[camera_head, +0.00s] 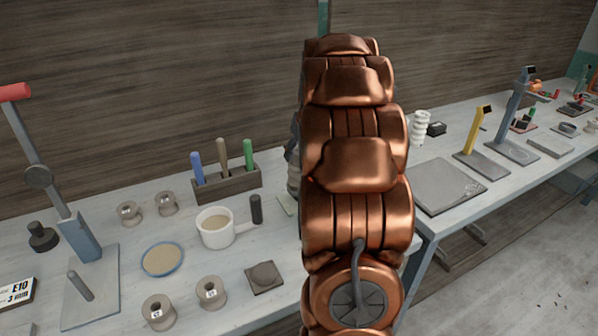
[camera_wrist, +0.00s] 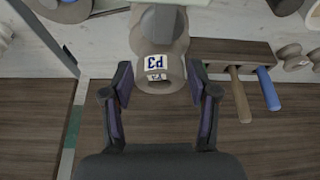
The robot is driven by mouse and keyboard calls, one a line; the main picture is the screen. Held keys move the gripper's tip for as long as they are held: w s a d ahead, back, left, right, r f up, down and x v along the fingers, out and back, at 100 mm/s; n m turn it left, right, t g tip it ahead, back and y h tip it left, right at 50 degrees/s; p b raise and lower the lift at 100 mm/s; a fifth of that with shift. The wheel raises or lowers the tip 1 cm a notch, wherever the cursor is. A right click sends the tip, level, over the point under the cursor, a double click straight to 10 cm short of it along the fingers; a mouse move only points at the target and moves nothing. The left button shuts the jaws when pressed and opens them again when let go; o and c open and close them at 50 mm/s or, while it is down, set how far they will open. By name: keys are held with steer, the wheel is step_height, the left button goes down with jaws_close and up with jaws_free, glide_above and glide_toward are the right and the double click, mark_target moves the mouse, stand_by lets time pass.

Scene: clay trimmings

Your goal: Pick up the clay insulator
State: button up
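A beige-grey clay piece with a rounded body and a "P3" label (camera_wrist: 157,72) stands in the wrist view. I take it for the clay insulator. My gripper (camera_wrist: 159,80) is open, with one dark finger on each side of the piece and visible gaps between. Neither finger seems to touch it. In the head view, a ribbed beige piece (camera_head: 293,178) at my arm's left edge is probably the same one, mostly hidden by the arm. My gripper is hidden there. A white ribbed insulator (camera_head: 420,127) stands on the right table.
A wooden rack (camera_head: 228,186) with coloured-handled tools stands close beside the piece and also shows in the wrist view (camera_wrist: 225,54). A white mug (camera_head: 214,228), several spools, a blue-rimmed dish (camera_head: 162,260) and a lever press (camera_head: 80,238) occupy the left table. A wood-panelled wall stands behind.

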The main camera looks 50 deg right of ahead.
jaws_close()
steer(key=shift+r, duration=0.1)
stand_by(0.5)
